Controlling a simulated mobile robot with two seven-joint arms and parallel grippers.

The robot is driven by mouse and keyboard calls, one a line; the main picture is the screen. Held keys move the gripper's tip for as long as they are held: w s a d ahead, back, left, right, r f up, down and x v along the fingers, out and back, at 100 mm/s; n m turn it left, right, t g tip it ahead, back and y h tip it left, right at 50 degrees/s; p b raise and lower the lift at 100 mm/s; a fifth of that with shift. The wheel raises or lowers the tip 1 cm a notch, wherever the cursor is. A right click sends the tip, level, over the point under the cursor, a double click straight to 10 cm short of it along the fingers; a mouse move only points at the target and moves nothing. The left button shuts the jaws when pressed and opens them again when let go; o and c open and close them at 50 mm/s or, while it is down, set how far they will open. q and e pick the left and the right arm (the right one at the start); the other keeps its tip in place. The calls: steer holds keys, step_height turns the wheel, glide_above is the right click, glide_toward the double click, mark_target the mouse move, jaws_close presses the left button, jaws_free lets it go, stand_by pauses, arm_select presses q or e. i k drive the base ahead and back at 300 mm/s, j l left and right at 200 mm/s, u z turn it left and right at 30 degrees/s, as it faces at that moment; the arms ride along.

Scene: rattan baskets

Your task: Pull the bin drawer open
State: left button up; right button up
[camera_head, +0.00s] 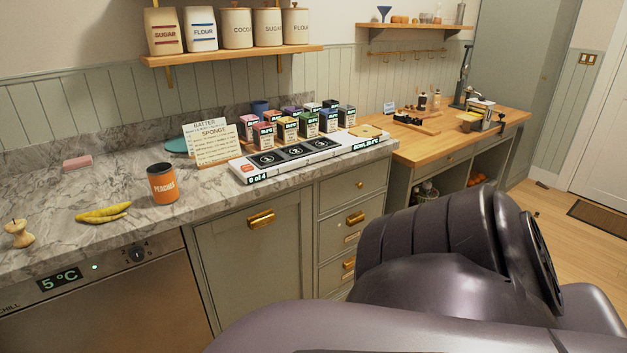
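A wide grey-green cabinet front (243,268) with a brass cup handle (261,218) sits under the marble counter and looks shut. It bears no readable label, so I cannot tell for sure that it is the bin drawer. To its right is a stack of narrower drawers, all shut. A large dark part of my arm fills the lower right and hides the lower cabinet area there. Neither gripper shows in the head view.
A steel chiller (120,310) stands left of the wide front.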

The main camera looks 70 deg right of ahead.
mark_target(257, 256)
steer(key=z, duration=1.95)
steer(key=i+j, duration=0.85)
steer(key=j, duration=0.1)
